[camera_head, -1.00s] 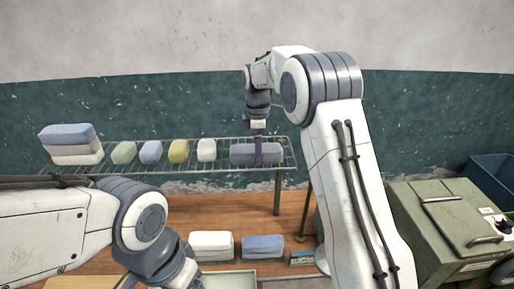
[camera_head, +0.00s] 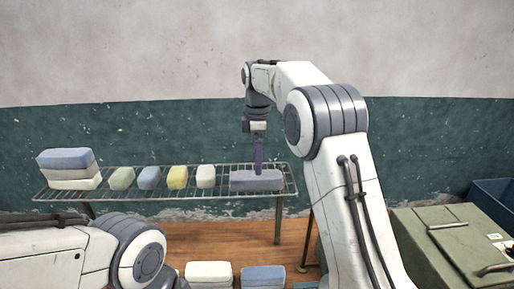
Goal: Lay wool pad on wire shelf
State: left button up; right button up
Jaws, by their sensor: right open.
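A long grey-violet pad, taken as the wool pad (camera_head: 257,181), lies flat on the right end of the wire shelf (camera_head: 120,193). My right gripper (camera_head: 258,168) is open and points straight down just over the middle of the pad. The finger seen from the side ends close to the pad's top; whether it touches cannot be told. My left arm comes in at the lower left, and its gripper is outside the picture.
Small green, blue, yellow and white blocks (camera_head: 177,177) stand in a row left of the pad. A blue-and-white stack (camera_head: 66,168) is at the shelf's left end. White (camera_head: 208,273) and blue (camera_head: 263,277) pads lie on the table below. A green metal box (camera_head: 440,245) is right.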

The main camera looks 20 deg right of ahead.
notch_tip(320, 180, up, 5)
jog(key=s+a+f+m, duration=0.2)
jog(key=s+a+m, duration=0.2)
jog(key=s+a, duration=1)
jog(key=s+f+m, duration=0.1)
jog(key=s+f, duration=0.2)
jog(key=s, duration=0.4)
jog(key=s+d+f+m, duration=0.1)
jog(key=s+f, duration=0.3)
jog(key=s, duration=0.4)
jog(key=s+d+f+m+y, duration=0.1)
jog(key=s+f+m, duration=0.1)
jog(key=s, duration=0.6)
jog(key=shift+f, duration=0.8)
jog(key=shift+s, duration=0.1)
